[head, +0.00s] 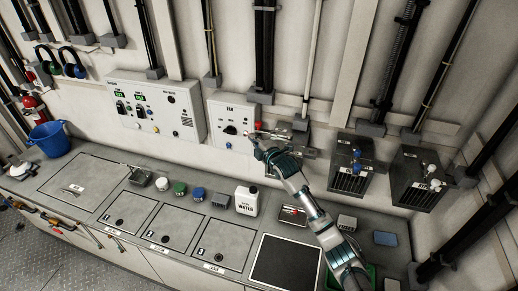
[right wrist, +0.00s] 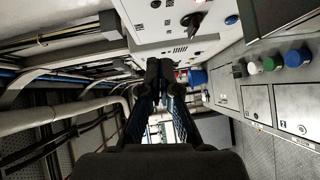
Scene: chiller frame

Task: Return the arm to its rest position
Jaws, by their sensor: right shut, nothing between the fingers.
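My right arm (head: 318,218) comes in from the lower right of the head view and reaches up over the counter toward the wall. My right gripper (head: 254,136) is at the right edge of the white fan panel (head: 222,110); I cannot tell whether it touches the panel. In the right wrist view the two dark fingers (right wrist: 160,72) are together with nothing between them. The panel's face (right wrist: 170,14) with a dark knob (right wrist: 196,21) shows above the fingers there. My left gripper is not in view.
A larger white control panel (head: 155,108) is to the left. Two dark boxes (head: 352,182) (head: 416,192) are on the wall at right. The counter (head: 90,165) holds a white water jug (head: 246,201), small caps and a blue bucket (head: 49,138). Pipes line the wall.

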